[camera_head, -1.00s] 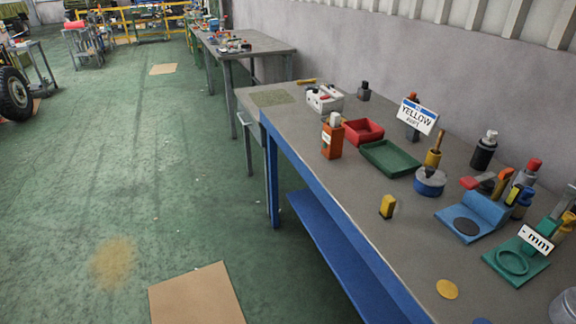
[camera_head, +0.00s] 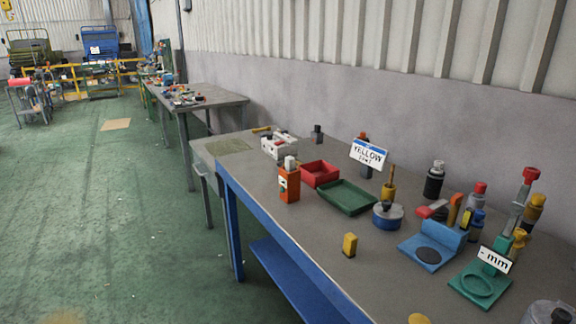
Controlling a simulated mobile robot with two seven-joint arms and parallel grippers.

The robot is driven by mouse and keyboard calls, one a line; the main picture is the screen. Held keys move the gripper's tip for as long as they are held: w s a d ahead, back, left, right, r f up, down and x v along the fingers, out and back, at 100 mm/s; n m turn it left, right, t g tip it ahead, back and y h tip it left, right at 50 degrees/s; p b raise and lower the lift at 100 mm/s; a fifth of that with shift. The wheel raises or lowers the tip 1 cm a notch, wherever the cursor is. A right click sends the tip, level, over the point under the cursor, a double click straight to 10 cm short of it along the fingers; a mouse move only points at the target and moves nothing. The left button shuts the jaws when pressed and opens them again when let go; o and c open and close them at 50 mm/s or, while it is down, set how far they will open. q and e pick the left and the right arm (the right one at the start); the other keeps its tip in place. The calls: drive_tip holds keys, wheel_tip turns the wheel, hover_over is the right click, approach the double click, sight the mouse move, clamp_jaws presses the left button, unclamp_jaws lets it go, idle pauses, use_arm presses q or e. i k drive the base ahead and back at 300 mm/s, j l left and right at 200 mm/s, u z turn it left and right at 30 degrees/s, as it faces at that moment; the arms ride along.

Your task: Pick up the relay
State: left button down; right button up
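No object is labelled as the relay, and I cannot tell for sure which one it is. A small yellow block (camera_head: 349,245) stands alone near the front edge of the grey-topped workbench (camera_head: 290,245). An orange box with a pale top (camera_head: 289,183) stands upright farther back, left of the red tray (camera_head: 319,174). Neither of my grippers is in view.
A green tray (camera_head: 346,197), a round blue tin (camera_head: 387,216), a blue stand (camera_head: 433,250) and a green stand (camera_head: 479,287) crowd the bench's middle and right. A "YELLOW" sign (camera_head: 368,155) stands behind. The bench top around the yellow block is clear. Green floor (camera_head: 110,220) is open on the left.

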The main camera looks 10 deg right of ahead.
sight(290, 161)
drive_tip(key=i+j+z, duration=0.5)
drive_tip(key=j, duration=0.15)
drive_tip(key=j+z, duration=0.25)
drive_tip(key=j, duration=0.15)
drive_tip(key=z, duration=0.4)
drive_tip(key=i+j+z, duration=0.1)
drive_tip(key=z, duration=0.3)
drive_tip(key=j+z, duration=0.15)
drive_tip(key=z, duration=0.25)
drive_tip(key=j+z, duration=0.15)
drive_tip(key=z, duration=0.25)
drive_tip(key=j+z, duration=0.25)
drive_tip(key=j, duration=0.3)
drive_tip(key=j+z, duration=0.25)
drive_tip(key=j, duration=0.25)
drive_tip(key=k+j+z, duration=0.25)
drive_tip(key=j, duration=0.25)
drive_tip(key=j+z, duration=0.25)
drive_tip(key=j, duration=0.3)
